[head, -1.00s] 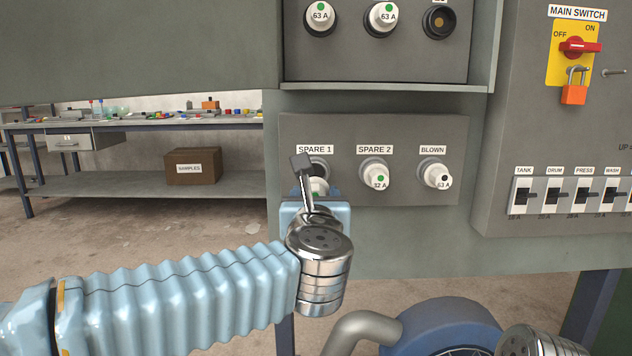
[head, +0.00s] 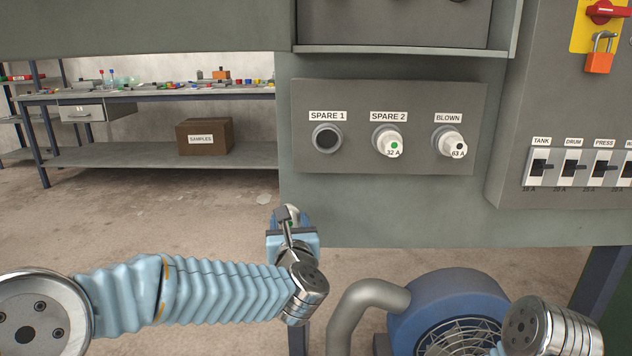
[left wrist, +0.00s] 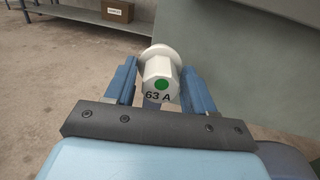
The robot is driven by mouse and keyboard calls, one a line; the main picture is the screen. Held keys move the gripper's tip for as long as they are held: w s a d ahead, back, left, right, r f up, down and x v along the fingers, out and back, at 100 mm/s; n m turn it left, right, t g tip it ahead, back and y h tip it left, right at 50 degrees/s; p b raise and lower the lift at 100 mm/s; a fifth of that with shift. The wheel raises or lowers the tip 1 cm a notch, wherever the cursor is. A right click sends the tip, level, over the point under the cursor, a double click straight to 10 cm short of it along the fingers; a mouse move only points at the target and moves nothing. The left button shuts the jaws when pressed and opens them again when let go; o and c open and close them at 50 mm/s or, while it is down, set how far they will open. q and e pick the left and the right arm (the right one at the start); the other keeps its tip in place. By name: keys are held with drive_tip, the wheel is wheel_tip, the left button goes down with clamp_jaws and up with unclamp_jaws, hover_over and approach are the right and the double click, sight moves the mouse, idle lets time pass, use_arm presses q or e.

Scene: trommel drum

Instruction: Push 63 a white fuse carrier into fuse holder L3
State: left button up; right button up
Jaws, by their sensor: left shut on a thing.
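A white 63 A fuse carrier with a green dot (left wrist: 158,78) is held between the two blue fingers of my left gripper (left wrist: 160,70). In the head view my left gripper (head: 292,238) is low, below the spare panel and apart from it, and mostly hides the carrier. The fuse holders in the upper box are cut off by the top edge of the head view, so L3 cannot be made out. My right gripper is outside the frames.
The spare panel (head: 387,164) has an empty SPARE 1 socket (head: 327,139), a 32 A carrier in SPARE 2 (head: 389,143) and a 63 A carrier in BLOWN (head: 450,144). A ledge (head: 405,50) juts out above. A blue motor (head: 450,300) stands below.

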use_arm(q)
drive_tip(key=a+f+h, duration=0.1)
drive_tip(key=a+f, duration=0.3)
drive_tip(key=f, duration=0.6)
drive_tip(key=a+f, duration=0.5)
drive_tip(key=f, duration=0.5)
drive_tip(key=s+a+f+m+h, duration=0.2)
drive_tip(key=s+a+f, duration=0.1)
drive_tip(key=s+f, duration=0.5)
wheel_tip(320, 180, down, 4)
drive_tip(key=shift+s+a+r, duration=0.2)
drive_tip(key=shift+s+a, duration=0.15)
drive_tip(key=shift+s, duration=0.05)
